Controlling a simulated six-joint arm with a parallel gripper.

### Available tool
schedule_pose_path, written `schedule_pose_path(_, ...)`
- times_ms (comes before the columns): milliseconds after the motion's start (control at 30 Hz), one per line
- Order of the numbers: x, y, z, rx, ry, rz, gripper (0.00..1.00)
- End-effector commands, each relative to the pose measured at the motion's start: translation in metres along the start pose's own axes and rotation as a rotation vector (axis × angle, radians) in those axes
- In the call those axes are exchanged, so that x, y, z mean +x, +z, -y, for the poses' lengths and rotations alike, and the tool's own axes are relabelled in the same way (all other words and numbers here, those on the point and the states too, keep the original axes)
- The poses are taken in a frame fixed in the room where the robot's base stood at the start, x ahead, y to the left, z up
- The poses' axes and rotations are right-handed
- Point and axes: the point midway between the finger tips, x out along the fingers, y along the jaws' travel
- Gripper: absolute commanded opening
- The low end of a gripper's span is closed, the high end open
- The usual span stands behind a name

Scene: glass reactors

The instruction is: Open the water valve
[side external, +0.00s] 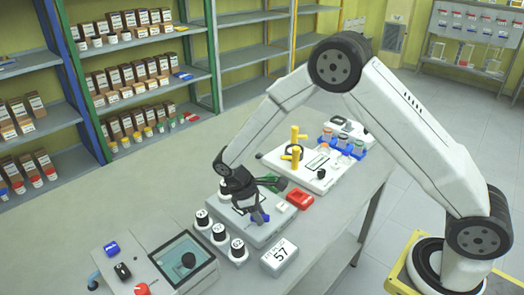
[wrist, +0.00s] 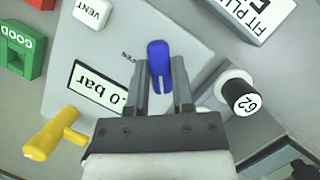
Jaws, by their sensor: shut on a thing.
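The blue valve handle (wrist: 158,62) stands up from a grey panel (wrist: 110,45) in the wrist view, beside partly hidden lettering that ends in "PEN". My gripper (wrist: 160,85) is shut on this handle, with a dark finger on each side of it. In the side external view my gripper (side external: 250,203) points down over the grey unit (side external: 237,232), and the blue handle (side external: 262,217) shows at its fingertips. The fingers and wrist hide part of the handle's base. A display (wrist: 98,88) reading "0 bar", partly cut off, is on the same panel.
A white-and-black cylinder (wrist: 238,94) is close on the right.

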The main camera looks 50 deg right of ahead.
Motion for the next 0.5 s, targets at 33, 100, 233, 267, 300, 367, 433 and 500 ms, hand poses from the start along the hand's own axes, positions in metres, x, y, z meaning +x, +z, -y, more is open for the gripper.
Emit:
schedule_pose_path(33,-0.0008,-0.0005,0.0002,0.022,-0.010,-0.001,0.00)
schedule_pose_path(100,-0.0008,-0.0005,-0.0001,0.063,-0.027,-0.001,0.00)
schedule_pose_path(233,-0.0008,-0.0004,-0.0009,0.152,-0.064,-0.001,0.00)
schedule_pose_path(267,-0.0009,-0.0004,-0.0011,0.175,-0.073,-0.001,0.00)
schedule_pose_path(300,-0.0009,-0.0004,-0.0011,0.208,-0.087,-0.001,0.00)
schedule_pose_path(367,-0.0009,-0.0004,-0.0013,0.258,-0.107,-0.001,0.00)
schedule_pose_path(433,-0.0007,-0.0003,-0.0017,0.318,-0.133,-0.001,0.00)
schedule_pose_path(500,-0.0006,-0.0001,-0.0020,0.380,-0.158,-0.002,0.00)
